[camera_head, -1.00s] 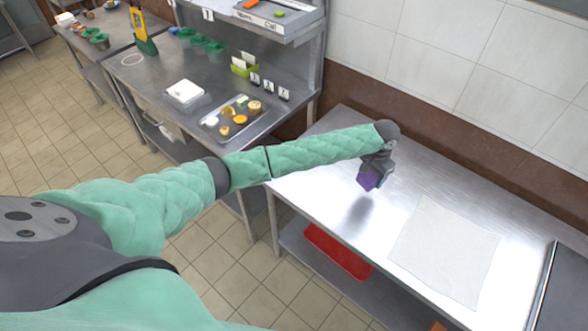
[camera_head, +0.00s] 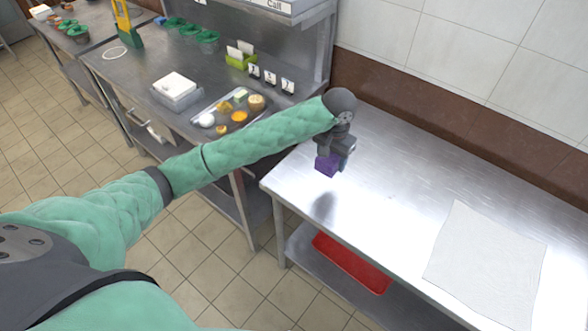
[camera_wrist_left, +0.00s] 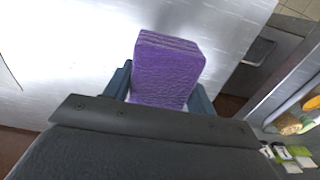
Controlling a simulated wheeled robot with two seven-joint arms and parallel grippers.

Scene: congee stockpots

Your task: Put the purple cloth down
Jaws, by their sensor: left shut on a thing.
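The purple cloth (camera_head: 327,165) is a small folded block. My left gripper (camera_head: 335,153) is shut on it and holds it above the left part of the steel table (camera_head: 385,190). A shadow lies on the tabletop below it, with a gap between. In the left wrist view the cloth (camera_wrist_left: 167,72) stands between the two fingers (camera_wrist_left: 160,88), its folded layers showing at the far edge. My right gripper is not in view.
A flat white sheet (camera_head: 487,262) lies on the right of the table. A red tray (camera_head: 350,262) is on the shelf below. A second counter (camera_head: 135,75) at left holds a food tray (camera_head: 228,113) and a white container (camera_head: 177,92). The table's middle is clear.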

